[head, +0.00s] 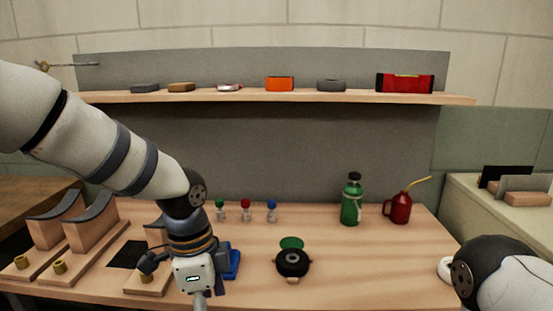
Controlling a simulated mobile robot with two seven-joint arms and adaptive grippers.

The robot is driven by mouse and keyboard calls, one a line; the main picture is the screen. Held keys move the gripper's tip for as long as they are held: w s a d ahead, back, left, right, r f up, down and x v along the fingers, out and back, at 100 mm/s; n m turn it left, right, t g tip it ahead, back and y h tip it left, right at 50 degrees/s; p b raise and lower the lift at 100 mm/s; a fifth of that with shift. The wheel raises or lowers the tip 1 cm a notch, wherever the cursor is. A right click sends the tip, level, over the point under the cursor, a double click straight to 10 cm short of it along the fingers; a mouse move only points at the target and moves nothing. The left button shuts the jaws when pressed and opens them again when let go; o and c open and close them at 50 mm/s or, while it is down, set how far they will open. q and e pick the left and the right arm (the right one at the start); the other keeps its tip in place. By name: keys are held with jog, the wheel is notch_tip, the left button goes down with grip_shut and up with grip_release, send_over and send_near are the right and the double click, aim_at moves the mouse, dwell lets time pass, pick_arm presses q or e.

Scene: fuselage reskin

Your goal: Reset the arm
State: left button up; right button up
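My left arm (122,160) comes in from the left and reaches over the workbench (345,270). Its wrist (194,268) points down near the bench's front edge, in front of a blue object (234,262). Only a light grey part (200,300) shows below the wrist, cut off by the picture's bottom edge, so the state of the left gripper cannot be seen. My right arm (490,275) shows only as a dark and white joint at the lower right corner. The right gripper is outside the picture.
Wooden stands with curved dark tops (94,222) fill the bench's left. A black round item (292,262) lies mid-bench. Small coloured-top bottles (245,211), a green bottle (350,203) and a red oil can (399,208) stand behind. A shelf (270,97) carries several items. The right front is clear.

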pick_arm(q)
jog(key=s+a+f+n+g+h, duration=0.1)
jog(key=s+f+n, duration=0.4)
jog(key=f, duration=0.4)
jog(key=s+f+n+g, duration=0.1)
jog(key=s+f+n, duration=0.1)
jog(key=s+f, duration=0.6)
jog(key=s+a+f+n+y, duration=0.1)
jog(key=s+a+f+n, duration=0.2)
jog(key=s, duration=0.6)
jog(key=s+a+f+n+y, duration=0.1)
jog(key=s+a+f+n, duration=0.2)
jog(key=s+a+n, duration=0.3)
jog(key=s+a, duration=0.1)
jog(key=s, duration=0.3)
jog(key=shift+s+n, duration=0.25)
jog(key=shift+n, duration=0.05)
